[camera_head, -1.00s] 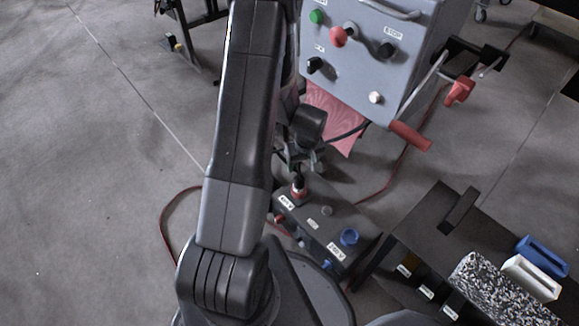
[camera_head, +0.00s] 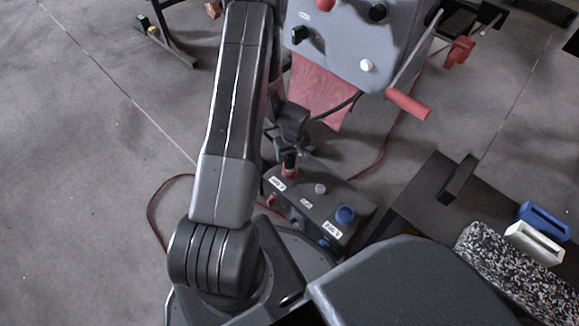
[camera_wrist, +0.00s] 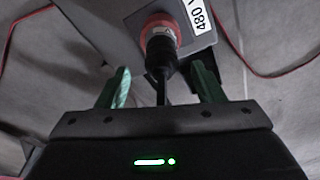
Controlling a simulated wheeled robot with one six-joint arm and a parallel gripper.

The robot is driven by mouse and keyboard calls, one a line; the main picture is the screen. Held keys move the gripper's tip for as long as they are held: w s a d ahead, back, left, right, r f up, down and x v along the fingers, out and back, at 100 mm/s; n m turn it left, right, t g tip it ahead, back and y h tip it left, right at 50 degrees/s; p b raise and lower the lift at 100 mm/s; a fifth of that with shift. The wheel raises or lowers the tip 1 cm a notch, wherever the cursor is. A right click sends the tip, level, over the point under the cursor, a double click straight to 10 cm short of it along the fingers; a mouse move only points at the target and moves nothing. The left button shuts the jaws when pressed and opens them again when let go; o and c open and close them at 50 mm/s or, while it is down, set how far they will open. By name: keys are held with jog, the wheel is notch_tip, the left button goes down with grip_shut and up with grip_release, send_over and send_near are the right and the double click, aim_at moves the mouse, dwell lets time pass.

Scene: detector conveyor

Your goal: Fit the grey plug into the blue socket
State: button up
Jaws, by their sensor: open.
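A dark grey plug (camera_wrist: 161,52) with a black cable stands in a red socket (camera_wrist: 158,22) beside a "480 V" label in the wrist view. The plug (camera_head: 290,161) also shows at the left end of the dark socket box (camera_head: 311,217) in the head view. My gripper (camera_wrist: 160,67) is open, with a green fingertip on each side of the plug and cable and gaps between. My gripper (camera_head: 291,136) is over the plug in the head view, partly hidden by my arm.
A grey control cabinet (camera_head: 345,45) with knobs and a red handle (camera_head: 407,104) stands behind the box. A pink cloth (camera_head: 318,92) hangs below it. A red cable (camera_head: 152,218) lies on the floor.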

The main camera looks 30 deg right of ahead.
aim_at(290, 164)
jog(key=f, duration=0.2)
jog(key=f+b, duration=0.1)
jog(key=f, duration=0.1)
jog(key=shift+w+a, duration=0.1)
jog(key=shift+w, duration=0.2)
jog(key=shift+c, duration=0.4)
jog(key=c, duration=1.1)
jog(key=shift+o, duration=0.2)
jog(key=shift+r, duration=0.15)
